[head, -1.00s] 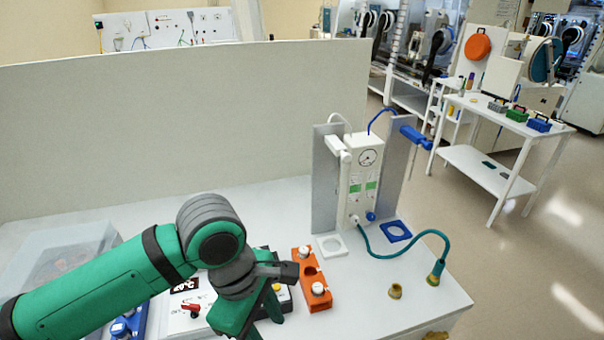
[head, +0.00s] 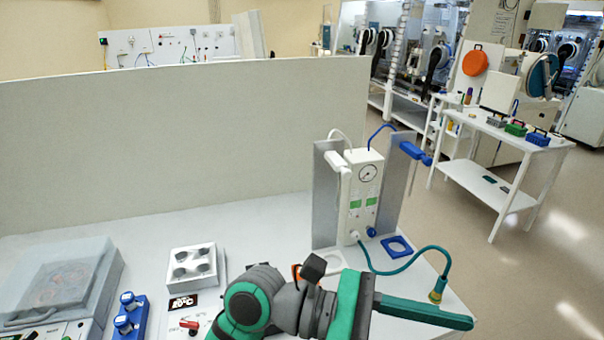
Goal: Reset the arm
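My green and grey arm reaches across the front of the white bench in the head view. My gripper (head: 425,312) points to the right, just below the hose end at the bench's right front. I see it side-on as one long green finger shape, so I cannot tell whether its fingers are apart. Nothing shows held in it. My arm hides most of the orange block (head: 297,271) behind it.
A gauge unit (head: 366,200) stands behind my gripper, with a teal hose (head: 410,267) curving to a brass end (head: 436,295). A tall panel (head: 180,150) closes the back.

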